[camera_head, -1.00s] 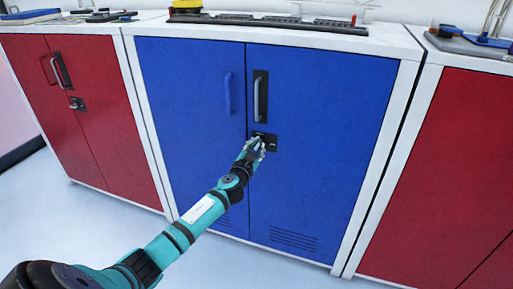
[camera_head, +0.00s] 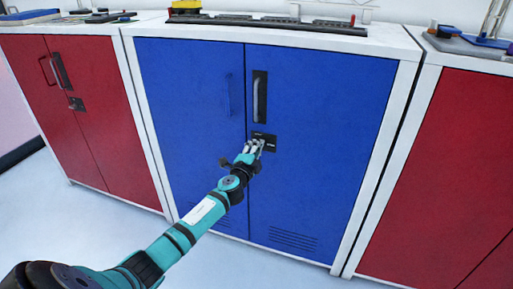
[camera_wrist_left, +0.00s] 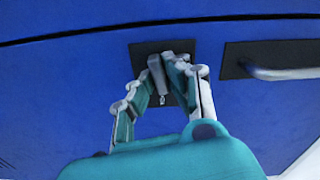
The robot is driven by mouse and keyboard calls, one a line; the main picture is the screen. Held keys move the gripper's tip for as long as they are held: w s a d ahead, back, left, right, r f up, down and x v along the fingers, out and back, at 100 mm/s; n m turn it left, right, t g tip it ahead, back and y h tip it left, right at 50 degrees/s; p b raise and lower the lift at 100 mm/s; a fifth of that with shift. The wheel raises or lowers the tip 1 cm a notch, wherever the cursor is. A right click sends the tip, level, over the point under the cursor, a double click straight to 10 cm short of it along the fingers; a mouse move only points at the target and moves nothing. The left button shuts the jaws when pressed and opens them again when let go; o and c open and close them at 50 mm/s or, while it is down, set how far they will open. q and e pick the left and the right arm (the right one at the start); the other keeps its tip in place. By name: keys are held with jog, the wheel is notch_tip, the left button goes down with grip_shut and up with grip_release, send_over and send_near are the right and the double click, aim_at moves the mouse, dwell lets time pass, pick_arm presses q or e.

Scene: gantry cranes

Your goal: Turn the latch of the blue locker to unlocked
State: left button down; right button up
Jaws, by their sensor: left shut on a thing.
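The blue locker (camera_head: 325,110) stands straight ahead with both doors closed. Its latch plate (camera_head: 271,143) is a small black plate on the right door, by the door seam and below the grey handle (camera_head: 260,98). My left gripper (camera_head: 255,147) is at this plate and hides part of it. In the left wrist view the grey latch lever (camera_wrist_left: 157,73) sits between the fingertips of my left gripper (camera_wrist_left: 163,78), which are shut on it. The lever is too small and covered in the head view to read its setting. My right gripper is not in view.
A red locker (camera_head: 95,130) stands to the left and another red locker (camera_head: 440,180) to the right. Model items, including a dark rail strip (camera_head: 270,22), lie on the white top. The pale floor (camera_head: 110,235) in front is clear.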

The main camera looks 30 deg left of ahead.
pick_arm(q)
jog(key=shift+w+r+m, duration=0.1)
jog(key=shift+r+m, duration=0.2)
jog(key=shift+m, duration=0.9)
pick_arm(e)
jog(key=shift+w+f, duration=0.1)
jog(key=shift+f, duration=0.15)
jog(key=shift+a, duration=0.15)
pick_arm(q)
jog(key=c, duration=1.4)
grip_release()
jog(key=shift+w+f, duration=0.1)
jog(key=shift+o, duration=0.2)
jog(key=shift+d+f, duration=0.1)
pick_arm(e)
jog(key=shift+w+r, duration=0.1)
pick_arm(q)
jog(key=shift+f, duration=0.15)
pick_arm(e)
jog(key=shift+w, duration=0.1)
